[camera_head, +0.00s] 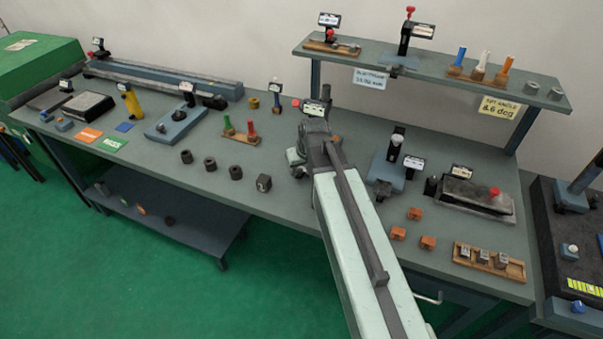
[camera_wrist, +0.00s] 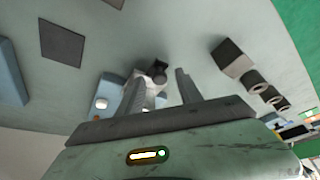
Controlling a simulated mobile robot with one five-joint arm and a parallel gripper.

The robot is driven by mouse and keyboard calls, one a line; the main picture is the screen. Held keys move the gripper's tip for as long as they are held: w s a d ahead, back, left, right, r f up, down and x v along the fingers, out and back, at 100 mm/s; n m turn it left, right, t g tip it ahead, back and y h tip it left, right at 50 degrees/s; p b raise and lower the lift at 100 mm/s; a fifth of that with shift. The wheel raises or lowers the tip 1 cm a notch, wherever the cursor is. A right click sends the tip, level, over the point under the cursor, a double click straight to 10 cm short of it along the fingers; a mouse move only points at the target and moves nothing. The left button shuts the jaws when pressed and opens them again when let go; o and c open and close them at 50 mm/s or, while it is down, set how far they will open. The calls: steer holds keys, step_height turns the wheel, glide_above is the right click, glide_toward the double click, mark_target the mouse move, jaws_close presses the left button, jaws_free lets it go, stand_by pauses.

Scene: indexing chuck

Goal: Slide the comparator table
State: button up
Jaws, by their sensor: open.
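My gripper (camera_wrist: 160,82) is open, with its two grey fingers apart. In the head view my gripper (camera_head: 302,158) is over the middle of the bench, where my arm hides much of what is below it. In the wrist view a pale block with a dark round knob (camera_wrist: 158,70) shows between and beyond the fingers, beside a blue base (camera_wrist: 112,82) with a white button. I cannot tell whether the fingers touch it. No part is clearly marked as the comparator table. A small display (camera_head: 316,107) stands just behind the gripper.
A dark cube (camera_head: 264,183) and several dark rings (camera_head: 210,164) lie left of the gripper. A blue-based instrument (camera_head: 388,172) stands to its right, with orange blocks (camera_head: 398,233) in front. A raised shelf (camera_head: 440,68) spans the back right.

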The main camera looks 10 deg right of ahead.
steer(key=shift+r, duration=0.1)
jaws_close()
stand_by(1.2)
